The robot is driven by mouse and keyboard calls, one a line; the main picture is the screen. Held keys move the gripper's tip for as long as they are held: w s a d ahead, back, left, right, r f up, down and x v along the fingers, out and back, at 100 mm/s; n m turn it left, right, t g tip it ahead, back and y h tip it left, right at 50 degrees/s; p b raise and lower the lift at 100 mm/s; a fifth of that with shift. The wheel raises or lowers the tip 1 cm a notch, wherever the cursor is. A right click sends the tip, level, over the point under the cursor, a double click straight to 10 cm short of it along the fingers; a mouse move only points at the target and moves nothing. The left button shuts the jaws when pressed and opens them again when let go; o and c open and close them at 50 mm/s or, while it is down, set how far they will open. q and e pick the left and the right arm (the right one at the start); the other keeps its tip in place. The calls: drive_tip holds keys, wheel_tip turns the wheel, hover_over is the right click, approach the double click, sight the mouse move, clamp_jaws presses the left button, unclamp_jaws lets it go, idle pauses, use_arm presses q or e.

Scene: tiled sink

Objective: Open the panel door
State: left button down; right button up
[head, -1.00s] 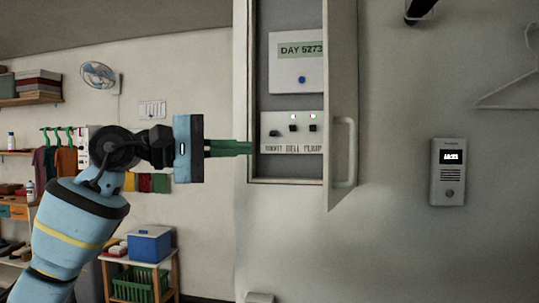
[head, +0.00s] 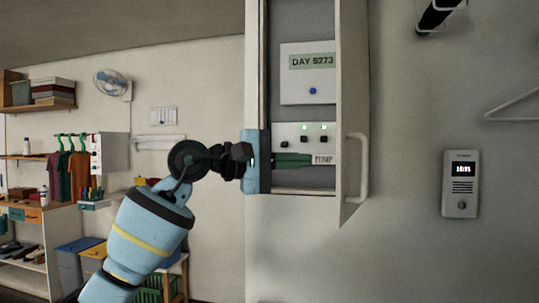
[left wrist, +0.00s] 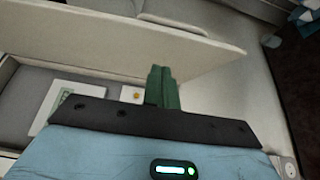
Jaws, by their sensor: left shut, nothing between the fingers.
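The panel door (head: 352,110) stands ajar, swung out toward me on the right side of the wall cabinet (head: 267,60). Its pale handle (head: 362,165) is on the outer face. In the left wrist view the door (left wrist: 130,35) is a pale slab beyond the fingers. My left gripper (head: 308,160) is shut and empty. Its green fingers reach in front of the lower cabinet opening, between frame and door, and cover part of the switch labels. In the left wrist view the fingers (left wrist: 163,88) point at the door's inner side; contact cannot be told. My right gripper is not in view.
Inside the cabinet are a box reading DAY 5273 (head: 308,75) and a switch plate (head: 290,135). An intercom (head: 461,185) and a hanger (head: 512,103) are on the wall to the right. Shelves and a small table with a green crate (head: 152,290) stand at left.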

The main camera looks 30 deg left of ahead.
sight(338, 161)
use_arm(q)
drive_tip(key=d, duration=0.4)
drive_tip(key=shift+p, duration=0.35)
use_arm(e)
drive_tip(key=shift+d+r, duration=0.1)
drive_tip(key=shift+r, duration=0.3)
use_arm(q)
drive_tip(key=shift+s, duration=0.1)
drive_tip(key=d+p, duration=0.2)
drive_tip(key=d, duration=0.4)
drive_tip(key=shift+d, duration=0.35)
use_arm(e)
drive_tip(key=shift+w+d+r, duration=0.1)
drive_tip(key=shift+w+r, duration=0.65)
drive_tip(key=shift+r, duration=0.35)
use_arm(q)
drive_tip(key=shift+s+a, duration=0.1)
drive_tip(key=shift+a, duration=0.05)
